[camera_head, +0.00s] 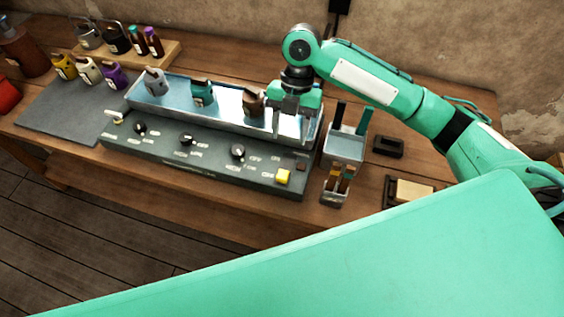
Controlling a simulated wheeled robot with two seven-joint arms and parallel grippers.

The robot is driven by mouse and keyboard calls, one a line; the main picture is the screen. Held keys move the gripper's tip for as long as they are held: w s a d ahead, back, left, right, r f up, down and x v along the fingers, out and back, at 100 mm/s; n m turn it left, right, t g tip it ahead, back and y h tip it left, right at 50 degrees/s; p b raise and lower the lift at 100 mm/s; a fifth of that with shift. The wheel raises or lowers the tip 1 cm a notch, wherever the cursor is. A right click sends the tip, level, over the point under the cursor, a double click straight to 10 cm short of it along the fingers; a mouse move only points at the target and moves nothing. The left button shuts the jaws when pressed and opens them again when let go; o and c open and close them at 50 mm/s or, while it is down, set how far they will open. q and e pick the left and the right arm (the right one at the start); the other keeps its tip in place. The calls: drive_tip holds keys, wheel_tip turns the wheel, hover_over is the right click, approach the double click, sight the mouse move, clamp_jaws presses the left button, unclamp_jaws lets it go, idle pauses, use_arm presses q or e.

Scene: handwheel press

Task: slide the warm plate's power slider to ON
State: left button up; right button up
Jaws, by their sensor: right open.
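The warm plate (228,112) is a long metal tray-like top with a dark grey front panel (215,168). The panel carries a yellow block-shaped control (283,177) at its right end, a small dark red piece (301,166) near it and a pale lever-like piece (116,117) at its left end. My left gripper is out of view.
Several small jugs stand on the plate, with a brown one (253,103) close beside my right gripper. Black knobs (238,151) line the panel. A metal holder (343,148) with upright tools stands right of the plate. A dark mat (70,108) lies left.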

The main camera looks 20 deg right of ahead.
drive_tip(key=p, duration=0.1)
hover_over(283, 174)
drive_tip(key=w+d, duration=0.2)
drive_tip(key=f, duration=0.5)
drive_tip(key=shift+w+a+f, duration=0.1)
drive_tip(key=shift+a+f, duration=0.05)
drive_tip(key=shift+a, duration=0.1)
drive_tip(key=p+x, duration=0.1)
drive_tip(key=x, duration=0.4)
drive_tip(key=shift+f, duration=0.35)
drive_tip(key=shift+a+f, duration=0.1)
drive_tip(key=shift+f, duration=0.05)
drive_tip(key=shift+c, duration=0.2)
clamp_jaws()
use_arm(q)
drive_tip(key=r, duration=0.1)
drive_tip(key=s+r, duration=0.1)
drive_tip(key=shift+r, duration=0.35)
